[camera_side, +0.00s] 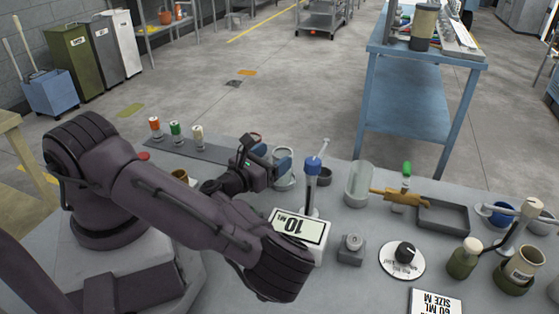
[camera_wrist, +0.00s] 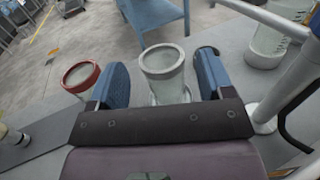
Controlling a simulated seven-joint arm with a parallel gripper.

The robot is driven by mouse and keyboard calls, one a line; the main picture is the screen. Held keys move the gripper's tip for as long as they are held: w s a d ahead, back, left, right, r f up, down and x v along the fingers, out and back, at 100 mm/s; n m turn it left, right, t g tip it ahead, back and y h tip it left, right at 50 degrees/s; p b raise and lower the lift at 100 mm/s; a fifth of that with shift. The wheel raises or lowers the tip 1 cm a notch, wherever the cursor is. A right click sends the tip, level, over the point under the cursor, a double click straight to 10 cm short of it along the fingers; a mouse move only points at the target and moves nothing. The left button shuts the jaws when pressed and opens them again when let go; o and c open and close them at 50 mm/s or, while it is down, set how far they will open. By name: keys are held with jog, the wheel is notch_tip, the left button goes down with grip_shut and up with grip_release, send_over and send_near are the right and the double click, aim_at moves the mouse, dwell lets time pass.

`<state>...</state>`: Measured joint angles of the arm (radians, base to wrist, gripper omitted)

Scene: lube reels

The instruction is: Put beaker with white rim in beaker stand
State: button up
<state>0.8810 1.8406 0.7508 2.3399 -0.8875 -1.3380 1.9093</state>
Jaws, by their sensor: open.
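The white-rimmed beaker (camera_wrist: 162,62) stands upright in the wrist view, between the two blue fingers of my gripper (camera_wrist: 162,66), with a visible gap on each side. In the side view the beaker (camera_side: 283,181) is partly hidden by my gripper (camera_side: 272,158), which is open and holds nothing. A stand with a pole and side arms (camera_side: 520,226), which looks like the beaker stand, is at the far right of the table. A blue-rimmed beaker (camera_side: 497,218) is at one arm; whether the other position is free is unclear.
A red-rimmed beaker (camera_wrist: 80,76) stands just left of my gripper. Several small bottles (camera_side: 176,133) line the left back edge.

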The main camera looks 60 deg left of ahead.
jog(key=shift+r, duration=2.3)
